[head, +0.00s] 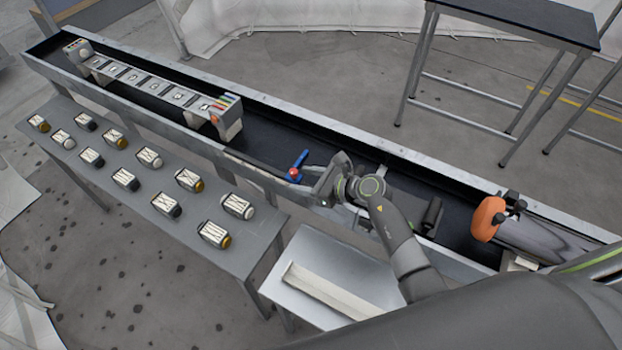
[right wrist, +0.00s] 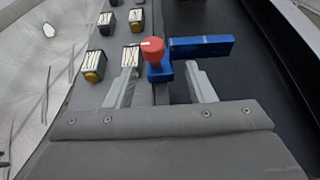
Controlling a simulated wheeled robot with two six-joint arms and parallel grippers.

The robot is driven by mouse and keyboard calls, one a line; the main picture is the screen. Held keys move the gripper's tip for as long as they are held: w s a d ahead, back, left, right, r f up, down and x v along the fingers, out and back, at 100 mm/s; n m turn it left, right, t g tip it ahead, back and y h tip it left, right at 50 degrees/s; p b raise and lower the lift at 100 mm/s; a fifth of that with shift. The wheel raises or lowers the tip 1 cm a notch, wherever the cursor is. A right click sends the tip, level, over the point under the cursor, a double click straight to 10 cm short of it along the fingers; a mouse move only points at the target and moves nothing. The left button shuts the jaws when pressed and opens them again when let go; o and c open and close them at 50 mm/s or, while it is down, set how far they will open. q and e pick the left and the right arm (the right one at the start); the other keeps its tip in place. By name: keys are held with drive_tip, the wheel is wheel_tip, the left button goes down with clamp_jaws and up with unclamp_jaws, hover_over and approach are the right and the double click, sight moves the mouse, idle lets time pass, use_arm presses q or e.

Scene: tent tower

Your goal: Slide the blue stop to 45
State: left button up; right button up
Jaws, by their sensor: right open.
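The blue stop (head: 302,160) sits on the near rail of the long black trough, with its blue bar reaching over the trough. Its red knob (head: 293,172) is on the near side. In the right wrist view the stop's blue bar (right wrist: 205,46) points right, and the red knob (right wrist: 152,48) stands just beyond my fingertips. My right gripper (right wrist: 162,80) is open, its two fingers on either side of the stop's base, apparently not gripping it. In the head view my right gripper (head: 322,188) is just right of the stop. No scale marks are readable. My left gripper is not in view.
The trough (head: 340,160) runs diagonally, with a grey bridge-like unit (head: 150,85) over its far left part. A side table (head: 150,235) holds several labelled blocks. A white table (head: 315,265) stands nearer. An orange-ended object (head: 488,218) is at the right.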

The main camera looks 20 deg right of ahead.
drive_tip(key=shift+s+d+r, duration=0.1)
drive_tip(key=shift+s+d, duration=0.2)
drive_tip(key=shift+d, duration=0.05)
drive_tip(key=b+v, duration=0.3)
drive_tip(key=v, duration=1.2)
drive_tip(key=shift+s+d+r+b, duration=0.3)
drive_tip(key=shift+s+d+r, duration=0.05)
drive_tip(key=shift+s+d, duration=0.1)
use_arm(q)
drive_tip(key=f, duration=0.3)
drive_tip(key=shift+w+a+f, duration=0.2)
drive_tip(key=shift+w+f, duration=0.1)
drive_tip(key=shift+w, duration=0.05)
